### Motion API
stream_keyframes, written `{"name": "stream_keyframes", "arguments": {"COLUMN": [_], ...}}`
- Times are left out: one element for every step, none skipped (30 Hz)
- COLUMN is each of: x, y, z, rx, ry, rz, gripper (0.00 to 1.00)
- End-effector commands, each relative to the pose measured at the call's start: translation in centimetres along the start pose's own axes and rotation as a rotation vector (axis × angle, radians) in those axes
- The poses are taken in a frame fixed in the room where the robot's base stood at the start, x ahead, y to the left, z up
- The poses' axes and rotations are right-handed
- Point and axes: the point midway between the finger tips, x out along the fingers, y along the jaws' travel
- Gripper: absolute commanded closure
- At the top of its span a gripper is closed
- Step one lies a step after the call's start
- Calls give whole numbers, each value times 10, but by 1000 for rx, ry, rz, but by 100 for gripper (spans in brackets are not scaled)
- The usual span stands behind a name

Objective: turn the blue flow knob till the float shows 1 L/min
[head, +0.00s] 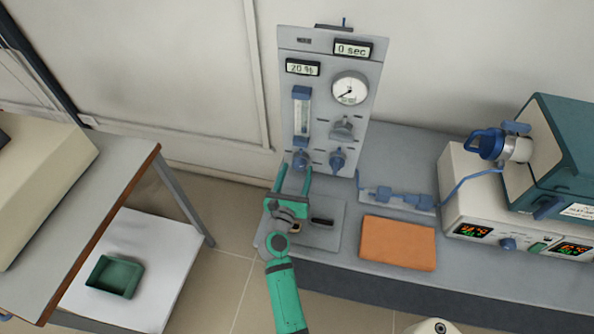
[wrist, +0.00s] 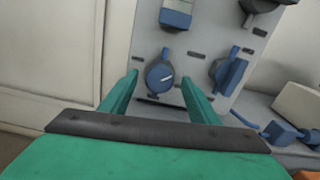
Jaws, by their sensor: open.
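The blue flow knob (head: 301,160) sits low on the grey upright panel (head: 318,75), below the flow tube. In the wrist view the fingers (wrist: 160,85) stand left and right of the knob, with a gap on each side. Whether the tips reach the knob's depth, I cannot tell.
A second blue knob (head: 338,159) is close on the right, with a grey knob (head: 342,129) above it. An orange pad (head: 398,243) lies on the bench to the right, near the furnace (head: 560,150).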

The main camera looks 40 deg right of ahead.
Motion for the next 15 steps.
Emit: {"name": "stream_keyframes", "arguments": {"x": [-9,-14,-22,-28,-34,-42,-47,-53,-60,-65,-70,-75,-79,-83,-86], "y": [0,0,0,0,1,0,0,0,0,0,-1,0,0,0,0], "z": [-2,-1,-2,-2,-1,-2,-1,-1,-2,-1,-1,-1,-1,-1,-1], "rx": [-2,-2,-4,-4,-3,-3,-3,-4,-3,-2,-3,-4,-3,-3,-2], "ry": [2,1,2,2,1,2,1,1,2,2,2,1,1,1,2], "rz": [3,3,2,3,4,3,2,3,3,2,2,2,2,2,1], "gripper": [45,45,45,45,45,45,45,45,45,45,45,45,45,45,45]}}
